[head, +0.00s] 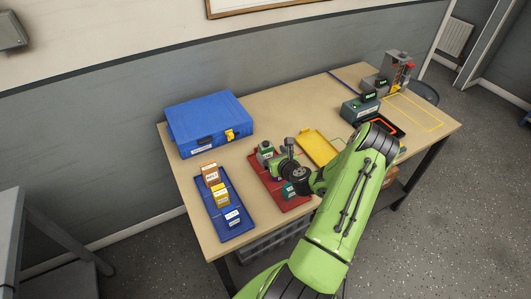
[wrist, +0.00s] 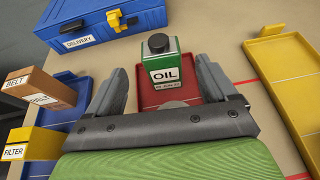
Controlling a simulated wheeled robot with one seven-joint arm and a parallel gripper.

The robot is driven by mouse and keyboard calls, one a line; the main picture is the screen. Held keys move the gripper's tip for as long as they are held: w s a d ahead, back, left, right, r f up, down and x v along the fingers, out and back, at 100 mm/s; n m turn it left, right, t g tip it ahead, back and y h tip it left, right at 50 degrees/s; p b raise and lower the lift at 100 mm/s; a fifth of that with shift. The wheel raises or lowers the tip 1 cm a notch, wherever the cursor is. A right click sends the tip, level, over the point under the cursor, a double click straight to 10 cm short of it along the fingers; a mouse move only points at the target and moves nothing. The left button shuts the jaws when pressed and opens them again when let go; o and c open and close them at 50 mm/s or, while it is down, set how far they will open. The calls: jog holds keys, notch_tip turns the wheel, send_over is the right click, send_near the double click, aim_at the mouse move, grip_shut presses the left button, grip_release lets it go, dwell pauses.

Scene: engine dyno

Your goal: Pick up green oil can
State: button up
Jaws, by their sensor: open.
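The green oil can (wrist: 163,68), with a black cap and a white OIL label, stands upright at the far end of the red tray (head: 262,182). In the head view the can (head: 265,152) is partly hidden by my gripper. My gripper (wrist: 165,92) is open, its two grey fingers on either side of the can's near lower part in the wrist view. I cannot tell whether either finger touches it. In the head view my gripper (head: 278,158) is just right of the can, above the red tray.
A blue tray (head: 238,230) with several small boxes lies left of the red tray. A blue delivery case (head: 208,118) stands behind. A yellow tray (head: 318,147) lies to the right. A teal item (head: 289,190) sits on the red tray's near part.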

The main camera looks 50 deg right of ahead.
aim_at(268, 149)
jog(key=x, duration=0.4)
jog(key=shift+w+d, duration=0.15)
jog(key=shift+d, duration=0.05)
jog(key=shift+c, duration=0.8)
jog(key=c, duration=1.1)
